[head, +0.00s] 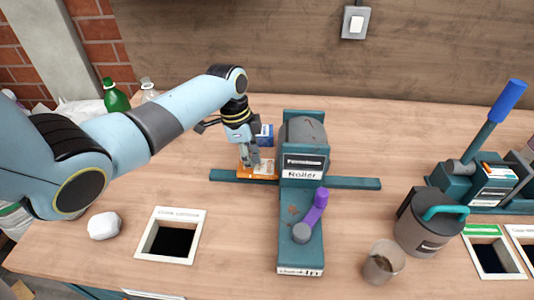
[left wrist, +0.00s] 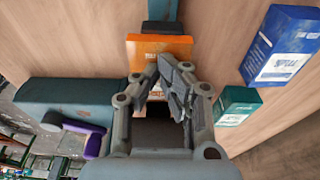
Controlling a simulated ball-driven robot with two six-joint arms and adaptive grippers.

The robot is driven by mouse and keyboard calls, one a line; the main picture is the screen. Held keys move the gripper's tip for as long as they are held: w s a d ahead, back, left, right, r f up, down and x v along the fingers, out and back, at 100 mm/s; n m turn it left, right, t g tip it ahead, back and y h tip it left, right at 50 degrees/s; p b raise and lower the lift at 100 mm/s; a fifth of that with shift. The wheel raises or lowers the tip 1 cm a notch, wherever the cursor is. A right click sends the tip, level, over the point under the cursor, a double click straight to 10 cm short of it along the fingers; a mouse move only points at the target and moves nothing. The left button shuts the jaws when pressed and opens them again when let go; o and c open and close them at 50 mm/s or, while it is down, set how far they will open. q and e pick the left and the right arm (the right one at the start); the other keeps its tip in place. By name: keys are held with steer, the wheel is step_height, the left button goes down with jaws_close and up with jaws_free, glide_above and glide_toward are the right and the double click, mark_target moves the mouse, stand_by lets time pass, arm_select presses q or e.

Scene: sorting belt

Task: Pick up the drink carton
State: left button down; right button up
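An orange carton (head: 262,169) lies on the teal rail left of the roller machine. I take it for the drink carton, but its print is too small to read. It also shows in the left wrist view (left wrist: 160,44). My left gripper (head: 250,163) points down right at the orange carton and hides part of it. In the left wrist view its fingers (left wrist: 171,66) are close together in front of the carton, with nothing visible between them. I cannot tell whether they touch it. My right gripper is not in view.
A blue box (head: 266,135) stands just behind the carton; the left wrist view also shows a teal box (left wrist: 237,104). The roller machine (head: 301,165) stands close on the right. A framed opening (head: 160,213) and a white lump (head: 103,226) are at the front left.

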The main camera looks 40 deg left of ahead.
arm_select(q)
steer(key=s+a, duration=0.2)
steer(key=shift+a+f, duration=0.2)
steer(key=shift+a, duration=0.1)
steer(key=shift+w, duration=0.1)
